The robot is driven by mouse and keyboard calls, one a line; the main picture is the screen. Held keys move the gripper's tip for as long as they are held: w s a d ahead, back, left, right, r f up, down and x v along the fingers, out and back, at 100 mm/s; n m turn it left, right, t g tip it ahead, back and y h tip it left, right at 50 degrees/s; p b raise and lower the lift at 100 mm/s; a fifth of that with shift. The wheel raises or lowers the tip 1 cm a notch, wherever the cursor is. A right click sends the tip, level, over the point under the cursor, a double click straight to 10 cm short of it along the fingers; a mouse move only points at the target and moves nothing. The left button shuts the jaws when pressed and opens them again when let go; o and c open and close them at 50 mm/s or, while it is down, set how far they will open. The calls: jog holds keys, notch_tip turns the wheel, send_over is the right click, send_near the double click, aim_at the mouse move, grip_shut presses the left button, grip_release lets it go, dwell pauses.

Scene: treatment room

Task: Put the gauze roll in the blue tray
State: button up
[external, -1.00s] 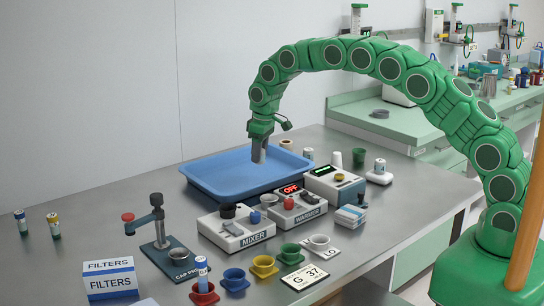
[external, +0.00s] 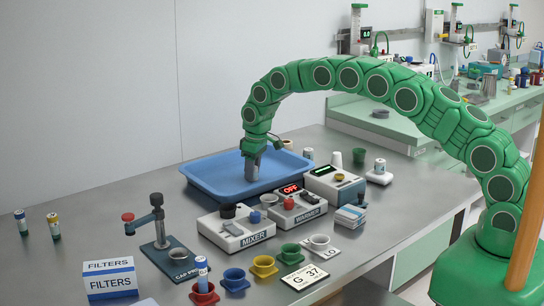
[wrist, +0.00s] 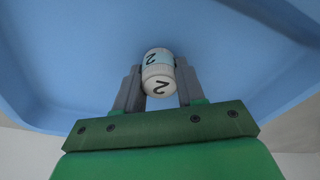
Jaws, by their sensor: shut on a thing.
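The blue tray (external: 205,181) lies on the steel bench near the back wall. My gripper (external: 251,172) points down inside the tray area, low over its floor. In the wrist view, my gripper (wrist: 160,92) is shut on a white-capped vial (wrist: 158,72) with a pale blue label and the figure 2. The tray's blue floor (wrist: 80,60) fills the view behind it. The vial is hidden in the external view, and I cannot tell whether it touches the tray.
The mixer (external: 236,230) and warmer (external: 296,207) stand just in front of the tray. A device with a green display (external: 334,183) is to the right. Coloured cups, a cap press (external: 165,248) and a filters box (external: 110,278) are nearer.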

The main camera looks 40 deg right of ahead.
aim_at(256, 168)
jog(key=shift+f, duration=0.1)
jog(key=o, duration=1)
jog(key=shift+r, duration=0.2)
